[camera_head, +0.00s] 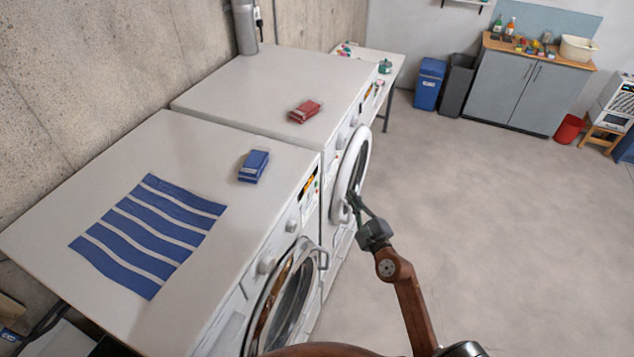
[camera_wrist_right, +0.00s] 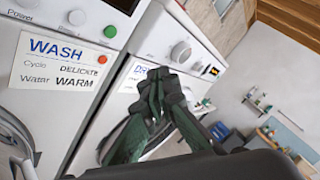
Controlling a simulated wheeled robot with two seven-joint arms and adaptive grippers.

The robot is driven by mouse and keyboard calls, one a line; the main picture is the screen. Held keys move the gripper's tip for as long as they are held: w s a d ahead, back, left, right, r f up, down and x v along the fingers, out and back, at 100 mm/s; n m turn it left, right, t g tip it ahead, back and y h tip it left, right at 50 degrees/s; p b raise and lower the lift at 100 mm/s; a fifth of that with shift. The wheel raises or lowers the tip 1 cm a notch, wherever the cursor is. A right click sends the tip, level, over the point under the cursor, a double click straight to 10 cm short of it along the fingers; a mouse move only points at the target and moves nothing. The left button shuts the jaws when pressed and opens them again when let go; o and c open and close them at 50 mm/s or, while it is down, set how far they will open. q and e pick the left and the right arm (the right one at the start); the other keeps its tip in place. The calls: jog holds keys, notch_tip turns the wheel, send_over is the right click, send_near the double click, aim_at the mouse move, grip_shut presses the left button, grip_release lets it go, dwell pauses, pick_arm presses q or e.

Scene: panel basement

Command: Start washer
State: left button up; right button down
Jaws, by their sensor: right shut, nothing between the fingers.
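The near white machine (camera_head: 262,240) is the washer; its label (camera_wrist_right: 58,65) reads WASH, Cycle DELICATE, Water WARM in the right wrist view. Beside that label are a green button (camera_wrist_right: 110,31), a red button (camera_wrist_right: 102,59) and a knob (camera_wrist_right: 77,17). The washer's round door (camera_head: 285,300) is at the bottom of the head view; I cannot tell if it is latched. My right gripper (camera_head: 354,202) is shut and empty, in front of the far machine's round door (camera_head: 350,165). Its dark green fingers (camera_wrist_right: 160,100) partly cover the far machine's label. My left gripper is out of view.
A striped blue cloth (camera_head: 150,235) and a blue box (camera_head: 254,166) lie on the washer top. A red box (camera_head: 304,111) lies on the far machine. Open floor (camera_head: 480,200) is to the right; bins (camera_head: 428,85) and a grey cabinet (camera_head: 510,85) stand at the back.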

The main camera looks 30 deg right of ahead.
aim_at(316, 184)
jog(key=w+a+p, duration=0.2)
jog(key=w+a, duration=0.3)
jog(key=w, duration=0.1)
jog(key=shift+w+a, duration=0.35)
jog(key=shift+a, duration=0.05)
jog(key=shift+f, duration=0.1)
dwell(0.3)
jog(key=shift+w, duration=0.1)
dwell(1.2)
jog(key=shift+w+a, duration=0.25)
